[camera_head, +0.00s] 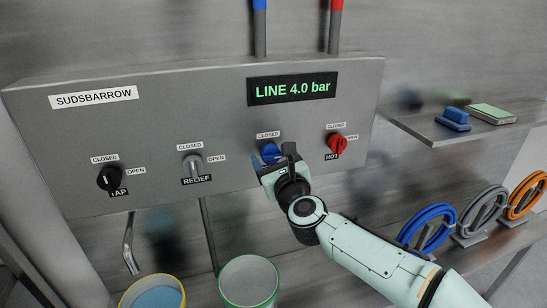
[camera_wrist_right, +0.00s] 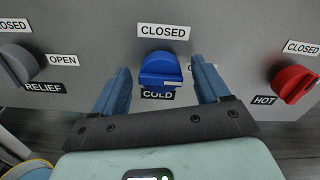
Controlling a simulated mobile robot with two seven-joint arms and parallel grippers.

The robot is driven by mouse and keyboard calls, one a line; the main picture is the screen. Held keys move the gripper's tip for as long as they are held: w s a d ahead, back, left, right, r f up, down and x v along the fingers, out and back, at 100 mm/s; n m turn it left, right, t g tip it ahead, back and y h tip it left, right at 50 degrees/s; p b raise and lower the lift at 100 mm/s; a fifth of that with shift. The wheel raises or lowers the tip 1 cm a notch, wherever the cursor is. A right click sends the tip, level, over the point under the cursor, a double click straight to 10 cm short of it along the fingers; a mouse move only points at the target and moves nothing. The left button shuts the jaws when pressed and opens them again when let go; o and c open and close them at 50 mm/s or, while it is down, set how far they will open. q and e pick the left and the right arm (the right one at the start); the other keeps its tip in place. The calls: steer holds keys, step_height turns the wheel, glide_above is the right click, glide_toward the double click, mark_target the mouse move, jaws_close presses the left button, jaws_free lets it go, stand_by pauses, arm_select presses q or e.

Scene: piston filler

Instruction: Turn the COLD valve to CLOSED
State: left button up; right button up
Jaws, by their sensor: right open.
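The blue COLD valve knob (camera_wrist_right: 160,68) is on the grey panel, with a CLOSED label (camera_wrist_right: 163,31) above it and an OPEN label mostly hidden behind a finger at its right. Its raised grip lies roughly level across the knob, with a pale mark at its lower right. In the head view the blue knob (camera_head: 270,152) is partly hidden by my right gripper (camera_head: 274,166). That gripper is open, with one blue finger on each side of the knob; a gap shows on both sides. I cannot tell how deep the fingertips reach. My left gripper is not in view.
The red HOT knob (camera_head: 336,142) is close at the right, and the grey RELIEF knob (camera_head: 193,165) and black TAP knob (camera_head: 110,178) are at the left. The display (camera_head: 293,89) reads LINE 4.0 bar. Buckets (camera_head: 248,281) stand below; hose coils (camera_head: 428,227) are at the right.

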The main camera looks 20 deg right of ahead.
steer(key=c, duration=1)
steer(key=shift+c, duration=0.2)
steer(key=shift+n, duration=0.3)
steer(key=n, duration=0.4)
steer(key=shift+a+p, duration=0.1)
steer(key=shift+p, duration=0.3)
steer(key=n+p, duration=0.1)
steer(key=n, duration=0.4)
steer(key=shift+f, duration=0.1)
steer(key=n+p, duration=0.1)
steer(key=n, duration=0.3)
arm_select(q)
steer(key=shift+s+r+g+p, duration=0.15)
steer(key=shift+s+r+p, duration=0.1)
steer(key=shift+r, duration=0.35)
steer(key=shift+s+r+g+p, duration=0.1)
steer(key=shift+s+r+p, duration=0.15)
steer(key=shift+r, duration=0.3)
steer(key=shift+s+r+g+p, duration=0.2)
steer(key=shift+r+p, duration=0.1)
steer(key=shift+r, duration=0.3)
arm_select(e)
steer(key=shift+f+n, duration=0.15)
steer(key=shift+n, duration=1.95)
